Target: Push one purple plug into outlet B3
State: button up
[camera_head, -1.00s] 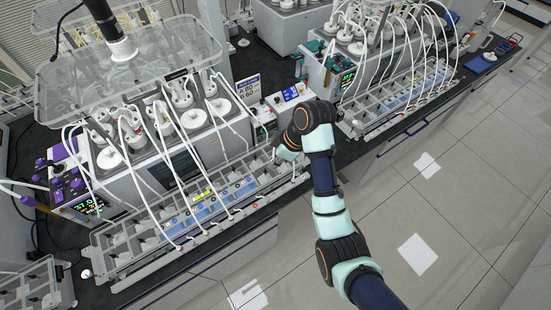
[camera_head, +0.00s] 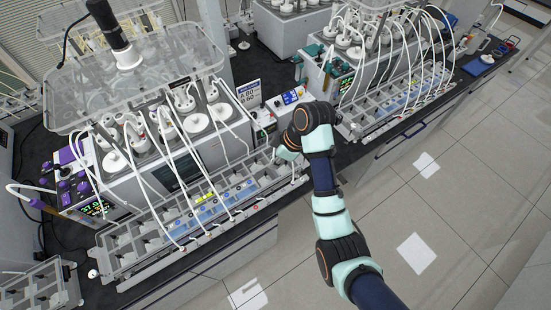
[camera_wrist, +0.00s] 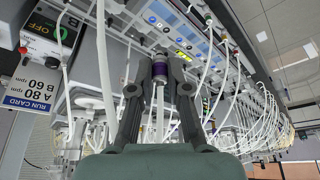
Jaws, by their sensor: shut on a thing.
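My gripper (camera_wrist: 160,84) is shut on a plug with a purple band (camera_wrist: 160,68) in the wrist view. The plug's pale metallic end points up the picture, towards a grey channelled rack (camera_wrist: 140,27), and a white tube trails below it. I cannot tell whether its tip touches anything. Blue outlet panels (camera_wrist: 168,22) with round ports lie just beyond, one with yellow marks. In the head view the blue panels (camera_head: 208,205) sit in the rack in front of the left reactor. My wrist hides the gripper and plug there. Outlet B3's label is too small to read.
White tubes (camera_head: 206,178) arch over the rack and crowd the plug's surroundings. A sign reading A 80, B 60 (camera_head: 248,93) stands beside a control box (camera_head: 288,98). A second tubed reactor (camera_head: 352,55) stands at right. The floor in front of the bench is open.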

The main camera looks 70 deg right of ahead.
jog(key=p, duration=0.2)
send_over(214, 201)
jog(key=s, duration=0.1)
jog(key=shift+s, duration=0.1)
dwell(0.9)
jog(key=shift+f, duration=0.1)
jog(key=shift+f+b, duration=5.2)
jog(key=shift+f, duration=3.6)
jog(key=shift+f+b, duration=0.4)
jog(key=shift+f, duration=0.65)
